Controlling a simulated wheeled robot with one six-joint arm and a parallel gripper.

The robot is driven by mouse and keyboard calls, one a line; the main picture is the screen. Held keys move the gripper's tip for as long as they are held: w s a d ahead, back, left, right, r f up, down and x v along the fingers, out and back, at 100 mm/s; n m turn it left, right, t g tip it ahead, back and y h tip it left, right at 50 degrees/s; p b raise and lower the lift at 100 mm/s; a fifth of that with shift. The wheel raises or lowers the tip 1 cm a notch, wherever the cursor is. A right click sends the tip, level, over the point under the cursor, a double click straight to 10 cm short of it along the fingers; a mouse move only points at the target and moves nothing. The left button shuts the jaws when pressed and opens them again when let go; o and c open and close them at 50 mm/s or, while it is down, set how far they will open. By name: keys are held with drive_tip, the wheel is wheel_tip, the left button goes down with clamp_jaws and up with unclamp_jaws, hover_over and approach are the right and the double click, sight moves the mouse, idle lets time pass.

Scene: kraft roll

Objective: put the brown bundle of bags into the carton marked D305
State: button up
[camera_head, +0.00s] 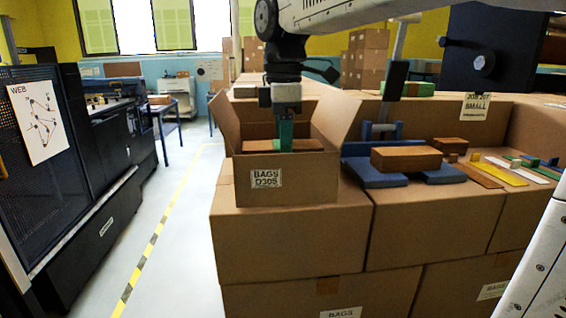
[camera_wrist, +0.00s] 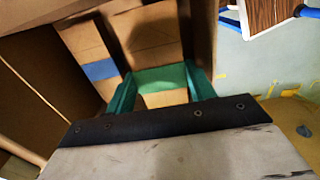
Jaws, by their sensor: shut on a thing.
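The open carton marked D305 (camera_head: 284,193) stands on top of larger cartons, its flaps spread.
To the right, a brown block (camera_head: 405,158) sits on a blue stand (camera_head: 375,178), with flat coloured strips (camera_head: 505,170) beyond. A carton marked small (camera_head: 440,112) stands behind. A dark machine (camera_head: 75,150) is at left; the aisle floor (camera_head: 180,230) is clear.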

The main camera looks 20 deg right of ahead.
drive_tip(key=shift+f, duration=2.45)
drive_tip(key=o, duration=1.2)
drive_tip(key=shift+f, duration=0.15)
wheel_tip(320, 180, up, 12)
drive_tip(key=shift+r, duration=0.15)
